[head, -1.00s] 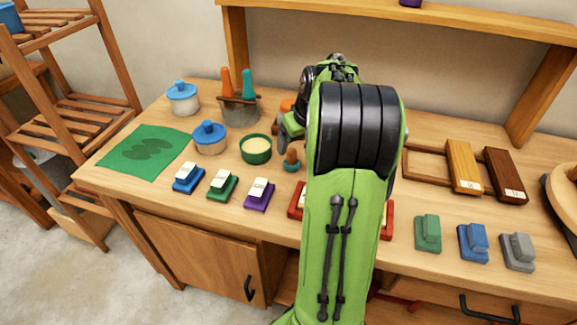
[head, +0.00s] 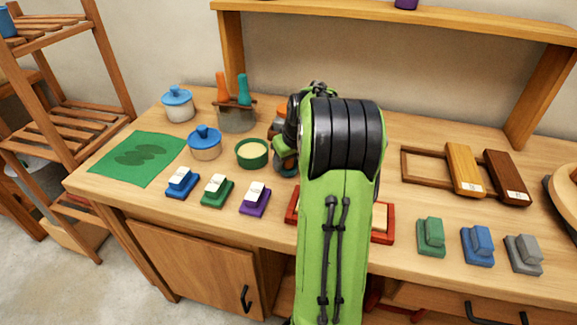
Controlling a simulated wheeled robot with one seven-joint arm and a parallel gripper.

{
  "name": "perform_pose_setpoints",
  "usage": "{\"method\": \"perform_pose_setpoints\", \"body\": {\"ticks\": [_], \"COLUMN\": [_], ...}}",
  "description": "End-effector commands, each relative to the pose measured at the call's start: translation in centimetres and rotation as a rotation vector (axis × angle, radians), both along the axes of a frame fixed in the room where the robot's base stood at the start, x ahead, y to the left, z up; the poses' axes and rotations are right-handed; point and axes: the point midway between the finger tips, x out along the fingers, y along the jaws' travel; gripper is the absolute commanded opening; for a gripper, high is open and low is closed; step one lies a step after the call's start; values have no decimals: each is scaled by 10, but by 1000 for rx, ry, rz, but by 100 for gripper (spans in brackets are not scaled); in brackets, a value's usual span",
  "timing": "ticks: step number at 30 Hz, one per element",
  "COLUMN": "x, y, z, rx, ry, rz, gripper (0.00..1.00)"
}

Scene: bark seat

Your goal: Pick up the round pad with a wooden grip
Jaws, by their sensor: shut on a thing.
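The round pad with a wooden grip, a small teal disc (head: 287,169), is on or just above the worktop in the head view, left of my arm. Its wooden knob is mostly hidden by my gripper (head: 285,154). My gripper points down over the pad, its fingers shut on the knob. My green and black arm covers much of the gripper and what lies behind it. I cannot tell whether the pad touches the worktop.
A green bowl (head: 252,153) of pale contents stands close left of the pad. Blue-lidded jars (head: 204,143) and a holder with orange and teal handles (head: 237,118) are further left and back. A purple block (head: 255,197) sits in front. Red-framed trays (head: 383,224) lie partly behind my arm.

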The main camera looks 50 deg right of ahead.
Motion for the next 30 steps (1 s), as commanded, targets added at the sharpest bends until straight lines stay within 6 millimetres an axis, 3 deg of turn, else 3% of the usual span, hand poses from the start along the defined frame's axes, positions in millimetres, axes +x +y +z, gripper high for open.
{"method": "perform_pose_setpoints", "body": {"ticks": [3,10,21,25,30], "x": [0,0,0,0,0], "y": [0,0,0,0,0], "z": [0,4,89,101,101], "rx": [0,-1,-2,0,0], "ry": [0,-1,-2,-1,0], "rz": [0,0,1,0,0], "gripper": [19,19,19,19,19]}}
